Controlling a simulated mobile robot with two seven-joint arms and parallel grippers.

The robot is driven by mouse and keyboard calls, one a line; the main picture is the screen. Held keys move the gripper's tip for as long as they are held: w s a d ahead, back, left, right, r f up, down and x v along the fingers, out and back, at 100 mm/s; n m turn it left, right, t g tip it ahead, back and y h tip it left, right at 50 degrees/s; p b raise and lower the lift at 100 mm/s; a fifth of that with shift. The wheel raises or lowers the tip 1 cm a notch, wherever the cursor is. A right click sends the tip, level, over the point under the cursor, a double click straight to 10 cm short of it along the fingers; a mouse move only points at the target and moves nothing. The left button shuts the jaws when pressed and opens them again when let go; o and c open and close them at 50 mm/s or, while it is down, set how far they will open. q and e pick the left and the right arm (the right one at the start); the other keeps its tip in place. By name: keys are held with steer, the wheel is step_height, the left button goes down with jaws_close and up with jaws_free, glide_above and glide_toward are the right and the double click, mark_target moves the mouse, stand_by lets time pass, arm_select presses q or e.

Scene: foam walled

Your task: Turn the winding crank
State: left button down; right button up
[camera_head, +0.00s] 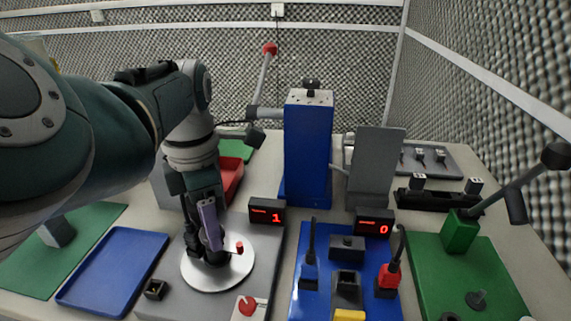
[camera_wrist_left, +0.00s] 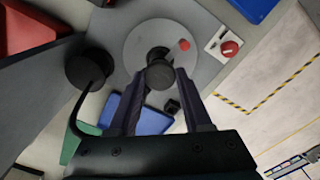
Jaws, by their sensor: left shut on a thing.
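The pale round disc (camera_head: 238,272) lies flat on a grey base in front of the left display, with a black upright handle and a small red peg (camera_head: 240,247) on it. In the left wrist view the disc (camera_wrist_left: 135,48) shows from above, with the black handle (camera_wrist_left: 160,75) between the fingers. My left gripper (camera_head: 212,245) points down over the disc and is shut on this handle. The gripper hides most of the handle in the head view. My right gripper is not in view.
A red knob (camera_head: 247,306) sits just in front of the disc. A blue tray (camera_head: 113,270) lies to its left. A blue tower (camera_head: 307,150) stands behind, with a red-tipped lever (camera_head: 269,50) beside it. A blue panel with levers (camera_head: 311,272) is to the right.

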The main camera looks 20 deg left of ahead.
arm_select(q)
steer(key=shift+m+p, duration=0.8)
steer(key=shift+m, duration=1.9)
steer(key=shift+m+p, duration=0.65)
steer(key=shift+m, duration=2.15)
steer(key=shift+d+r+m+p, duration=0.1)
steer(key=shift+m+p, duration=0.3)
steer(key=shift+m, duration=8.2)
steer(key=shift+m+p, duration=0.3)
steer(key=shift+m, duration=8.2)
